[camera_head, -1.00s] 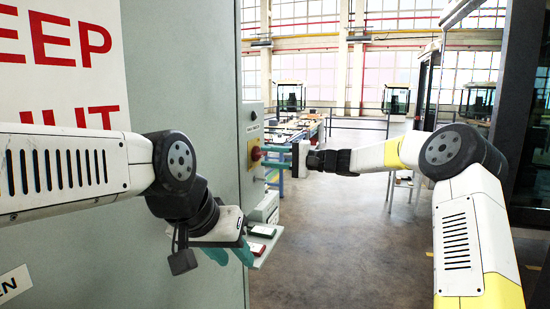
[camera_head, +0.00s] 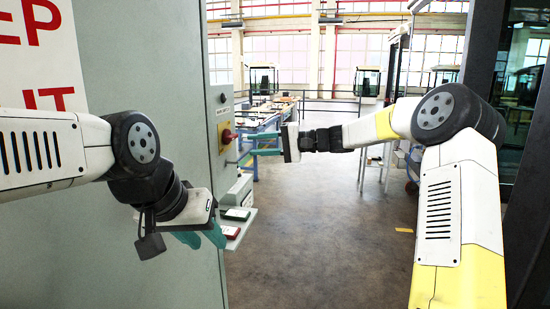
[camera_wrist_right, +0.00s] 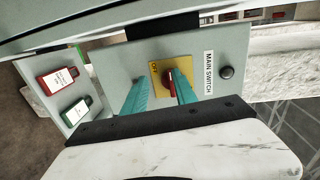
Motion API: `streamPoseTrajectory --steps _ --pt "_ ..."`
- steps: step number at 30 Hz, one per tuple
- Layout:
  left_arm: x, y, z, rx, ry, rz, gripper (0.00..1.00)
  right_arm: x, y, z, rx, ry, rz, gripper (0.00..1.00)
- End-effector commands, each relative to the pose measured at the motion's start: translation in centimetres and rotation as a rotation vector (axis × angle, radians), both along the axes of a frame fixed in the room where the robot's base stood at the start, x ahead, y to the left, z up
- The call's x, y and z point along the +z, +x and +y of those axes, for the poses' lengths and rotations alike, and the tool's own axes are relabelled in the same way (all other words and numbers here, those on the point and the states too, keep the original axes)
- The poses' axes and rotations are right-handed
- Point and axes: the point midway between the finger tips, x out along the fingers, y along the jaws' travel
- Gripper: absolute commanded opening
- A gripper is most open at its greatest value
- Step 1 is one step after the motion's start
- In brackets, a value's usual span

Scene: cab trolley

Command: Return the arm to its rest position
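My right gripper (camera_head: 243,147) is open, its two teal fingers pointing left at the cabinet's main switch. The red switch knob (camera_head: 229,136) sits on a yellow plate (camera_wrist_right: 156,72) on the cabinet side. In the right wrist view the knob (camera_wrist_right: 170,84) appears between the parted fingers, which hold nothing; a small gap shows between fingers and knob in the head view. My left gripper (camera_head: 202,239) hangs low in front of the grey cabinet, its teal fingers apart and empty, partly hidden by its wrist.
The grey cabinet (camera_head: 150,60) fills the left side. Below the switch, a small shelf (camera_head: 243,226) holds a red tagged item (camera_wrist_right: 60,78) and a green one (camera_wrist_right: 76,112). A dark frame stands at far right. A blue-legged bench (camera_head: 262,120) stands behind; the floor between is clear.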

Motion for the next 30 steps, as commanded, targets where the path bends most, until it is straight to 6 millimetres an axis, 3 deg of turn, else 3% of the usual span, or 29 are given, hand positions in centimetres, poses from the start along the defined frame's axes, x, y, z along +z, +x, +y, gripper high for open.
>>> streamPoseTrajectory --steps 5,10,14,24,30 --pt "0.0 0.0 0.0 0.0 0.0 0.0 0.36 -1.1 -6.9 0.4 0.044 -0.286 -0.047 0.34" --pt "0.0 0.0 0.0 0.0 0.0 0.0 0.36 -2.7 -13.1 -2.2 0.041 -0.554 -0.093 0.34" --pt "0.0 0.0 0.0 0.0 0.0 0.0 0.36 -3.5 -17.6 -5.3 0.013 -0.733 -0.132 0.34" --pt "0.0 0.0 0.0 0.0 0.0 0.0 0.36 -5.2 -28.6 -15.3 -0.121 -1.089 -0.243 0.34" --pt "0.0 0.0 0.0 0.0 0.0 0.0 0.36 -6.8 -33.5 -19.9 -0.198 -1.203 -0.301 0.34"
